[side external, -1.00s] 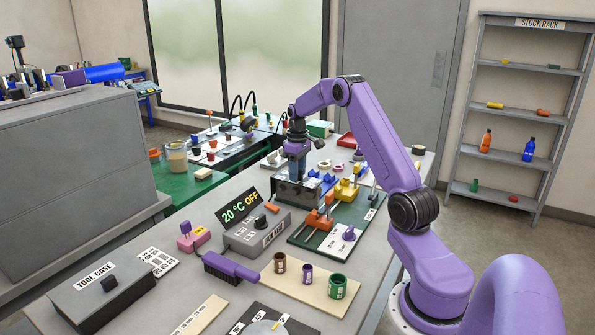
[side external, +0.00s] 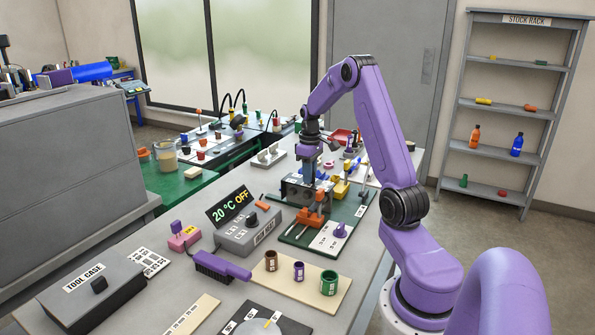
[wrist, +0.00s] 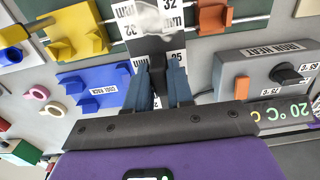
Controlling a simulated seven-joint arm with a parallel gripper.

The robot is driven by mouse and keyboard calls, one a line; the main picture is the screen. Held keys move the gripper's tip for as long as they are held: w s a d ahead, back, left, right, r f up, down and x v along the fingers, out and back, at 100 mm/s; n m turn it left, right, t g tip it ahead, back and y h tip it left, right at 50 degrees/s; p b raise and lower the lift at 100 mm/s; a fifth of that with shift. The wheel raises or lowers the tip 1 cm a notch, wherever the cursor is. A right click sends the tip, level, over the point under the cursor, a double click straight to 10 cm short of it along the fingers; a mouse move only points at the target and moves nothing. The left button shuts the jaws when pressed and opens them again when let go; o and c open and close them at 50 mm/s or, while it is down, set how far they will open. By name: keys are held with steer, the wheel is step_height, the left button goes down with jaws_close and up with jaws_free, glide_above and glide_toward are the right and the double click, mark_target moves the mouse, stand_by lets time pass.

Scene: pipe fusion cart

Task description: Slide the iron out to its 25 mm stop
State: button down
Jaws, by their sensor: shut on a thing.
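My gripper (wrist: 160,88) is shut on the dark upright grip of the iron (wrist: 156,52) in the wrist view. The iron stands at the rails between a yellow clamp (wrist: 78,30) and an orange clamp (wrist: 214,16). Labels reading 32 mm and 25 mm lie around it. In the side view my gripper (side external: 309,177) points straight down over the grey rail unit. The iron's lower part and the stop are hidden there, so I cannot tell how far out the iron sits.
The heater box (side external: 249,230) reads 20 °C OFF. The orange clamp (side external: 309,213) stands on the green board (side external: 296,238) just in front of my gripper.

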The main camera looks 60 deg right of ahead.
mark_target(318, 184)
steer(key=shift+s, duration=1.55)
steer(key=c, duration=1.1)
jaws_free()
steer(key=shift+r, duration=0.1)
step_height(318, 184, up, 17)
steer(key=shift+r, duration=0.15)
